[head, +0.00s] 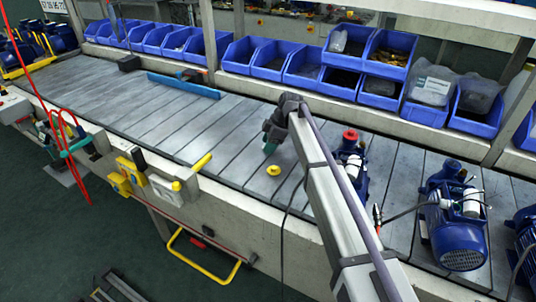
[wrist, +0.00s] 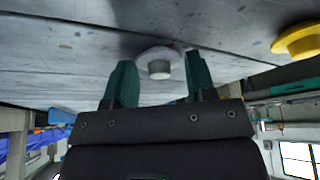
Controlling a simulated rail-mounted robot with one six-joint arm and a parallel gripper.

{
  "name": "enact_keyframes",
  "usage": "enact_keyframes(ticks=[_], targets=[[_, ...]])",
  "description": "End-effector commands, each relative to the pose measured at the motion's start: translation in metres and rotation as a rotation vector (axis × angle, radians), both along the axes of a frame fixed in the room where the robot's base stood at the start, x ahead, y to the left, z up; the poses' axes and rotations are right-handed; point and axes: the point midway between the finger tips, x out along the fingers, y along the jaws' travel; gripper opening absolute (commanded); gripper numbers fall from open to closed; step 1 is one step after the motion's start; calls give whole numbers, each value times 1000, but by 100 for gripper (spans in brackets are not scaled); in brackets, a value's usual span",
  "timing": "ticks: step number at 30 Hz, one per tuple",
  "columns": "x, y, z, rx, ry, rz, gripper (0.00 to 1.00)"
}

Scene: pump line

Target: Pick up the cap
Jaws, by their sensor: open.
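A pale grey round cap (wrist: 159,65) with a wide flange and a raised centre sits on the slatted grey line surface in the wrist view. My gripper (wrist: 160,77) is open, with one green finger on each side of the cap in the picture; I cannot tell whether either touches it. In the head view my gripper (head: 269,148) is low over the line and the grey cap cannot be made out. A yellow cap-like piece (head: 273,170) lies apart from the gripper, nearer the front edge. It also shows at upper right in the wrist view (wrist: 299,38).
A blue pump with a red top (head: 350,135) stands behind my arm, and another blue pump (head: 456,220) is farther right. Blue bins (head: 271,62) line the back. A long blue piece (head: 183,85) lies at the back left. The slats at left are mostly clear.

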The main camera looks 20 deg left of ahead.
Motion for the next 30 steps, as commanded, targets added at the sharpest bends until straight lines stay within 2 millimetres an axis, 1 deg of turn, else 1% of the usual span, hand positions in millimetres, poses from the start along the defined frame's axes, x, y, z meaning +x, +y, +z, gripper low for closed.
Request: enact_keyframes(ticks=[3, 12, 23, 26, 29, 30], targets=[[0, 0, 2, 0, 0, 0, 51], [0, 0, 3, 0, 0, 0, 23], [0, 0, 4, 0, 0, 0, 23], [0, 0, 12, 0, 0, 0, 23], [0, 0, 31, 0, 0, 0, 23], [0, 0, 41, 0, 0, 0, 23]])
